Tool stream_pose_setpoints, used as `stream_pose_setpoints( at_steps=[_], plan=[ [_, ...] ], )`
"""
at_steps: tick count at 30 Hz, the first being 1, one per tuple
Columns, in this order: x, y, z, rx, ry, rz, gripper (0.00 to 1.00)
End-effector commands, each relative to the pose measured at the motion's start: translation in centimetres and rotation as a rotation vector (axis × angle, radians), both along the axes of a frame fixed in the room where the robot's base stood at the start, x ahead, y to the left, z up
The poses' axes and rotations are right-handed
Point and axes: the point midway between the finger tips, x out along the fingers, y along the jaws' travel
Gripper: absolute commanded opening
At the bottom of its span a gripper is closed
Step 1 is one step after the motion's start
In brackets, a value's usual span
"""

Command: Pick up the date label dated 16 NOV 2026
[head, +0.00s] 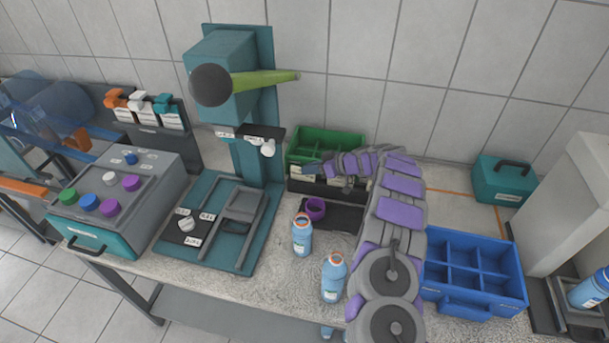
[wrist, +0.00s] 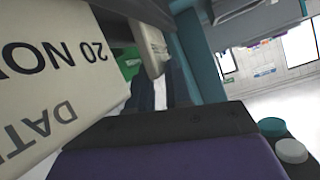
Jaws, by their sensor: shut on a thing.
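In the wrist view a large cream date label (wrist: 45,70) fills the left side, its upside-down print reading "20 NOV" and part of "DATE". The year is out of view. My gripper (wrist: 160,75) is shut on a pale card (wrist: 152,45) just beyond that label. No print is readable on the held card, so I cannot tell its date. In the head view my gripper (head: 314,170) is at the black label holder (head: 318,190), in front of the green bin. Pale labels (head: 333,168) show there, too small to read and partly hidden by my arm.
A green bin (head: 325,143) stands behind the holder. A purple ring (head: 315,209) and blue bottles (head: 302,236) stand in front. A blue divided crate (head: 474,268) is right of my arm, and a teal press (head: 236,85) rises at left.

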Motion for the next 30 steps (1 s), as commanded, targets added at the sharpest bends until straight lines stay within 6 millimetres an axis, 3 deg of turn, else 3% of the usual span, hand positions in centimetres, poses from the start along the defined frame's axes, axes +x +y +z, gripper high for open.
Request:
stream_pose_setpoints(
  at_steps=[17,30],
  plan=[
    [0.1,-0.1,0.3,0.002,0.002,0.0,0.0],
    [0.1,-0.1,8.0,0.004,-0.002,0.0,0.0]
  ],
)
